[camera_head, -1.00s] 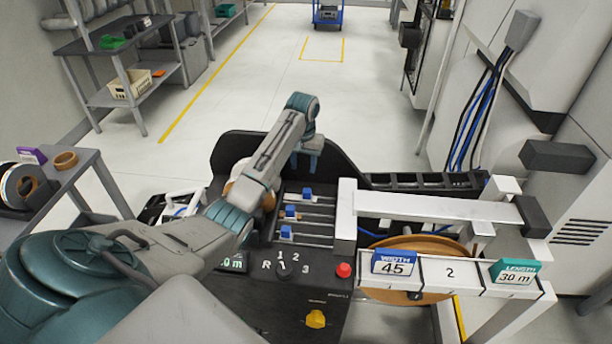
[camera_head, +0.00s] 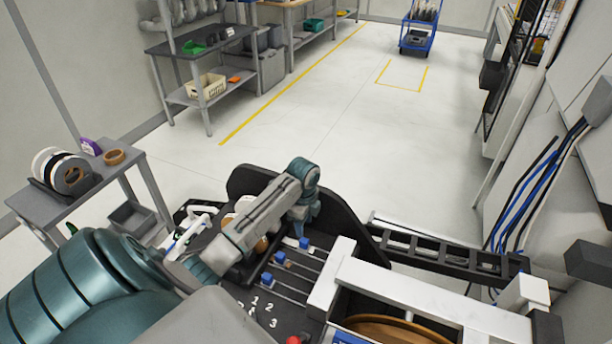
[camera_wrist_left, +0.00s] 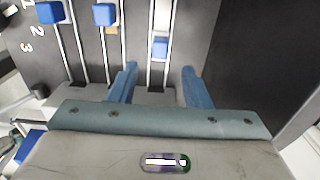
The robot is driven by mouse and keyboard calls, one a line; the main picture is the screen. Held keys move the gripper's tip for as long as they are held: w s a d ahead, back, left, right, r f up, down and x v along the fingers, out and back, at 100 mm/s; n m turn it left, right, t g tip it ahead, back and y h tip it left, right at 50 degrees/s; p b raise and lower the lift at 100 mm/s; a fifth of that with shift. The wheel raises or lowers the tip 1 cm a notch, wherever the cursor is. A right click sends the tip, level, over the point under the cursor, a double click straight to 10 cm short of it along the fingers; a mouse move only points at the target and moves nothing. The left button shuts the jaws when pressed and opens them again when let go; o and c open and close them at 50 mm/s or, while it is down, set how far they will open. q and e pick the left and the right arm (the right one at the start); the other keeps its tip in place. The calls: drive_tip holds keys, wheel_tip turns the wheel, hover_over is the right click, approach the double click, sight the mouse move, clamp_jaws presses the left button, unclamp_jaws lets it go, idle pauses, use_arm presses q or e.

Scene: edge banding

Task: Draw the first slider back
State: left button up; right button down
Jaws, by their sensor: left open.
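Three blue slider knobs sit on parallel rails of the dark control panel: the far one (camera_head: 304,243), the middle one (camera_head: 279,258) and the near one (camera_head: 266,279). My left gripper (camera_head: 307,212) is open beside the far knob, its arm reaching in from the left. In the left wrist view, the two blue fingers of this gripper (camera_wrist_left: 160,84) stand on either side of one rail pair. The blue knob of that rail (camera_wrist_left: 160,47) shows just beyond the fingertips, with nothing gripped. Two other knobs (camera_wrist_left: 103,14) (camera_wrist_left: 50,12) are left of it. My right gripper is out of view.
A white frame bar (camera_head: 410,293) and a brown roll (camera_head: 395,330) lie right of the sliders. A black roller track (camera_head: 440,262) runs behind them. A grey side table (camera_head: 148,178) with tape rolls stands at the left.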

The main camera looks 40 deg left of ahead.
sight(304, 240)
use_arm(q)
drive_tip(key=f+p, duration=0.1)
drive_tip(key=f, duration=0.2)
drive_tip(key=shift+s+f, duration=0.15)
drive_tip(key=shift+s, duration=0.05)
drive_tip(key=f, duration=0.2)
drive_tip(key=f+p, duration=0.1)
drive_tip(key=f, duration=0.1)
drive_tip(key=shift+w+d, duration=0.1)
drive_tip(key=shift+w, duration=0.15)
drive_tip(key=shift+f, duration=0.7)
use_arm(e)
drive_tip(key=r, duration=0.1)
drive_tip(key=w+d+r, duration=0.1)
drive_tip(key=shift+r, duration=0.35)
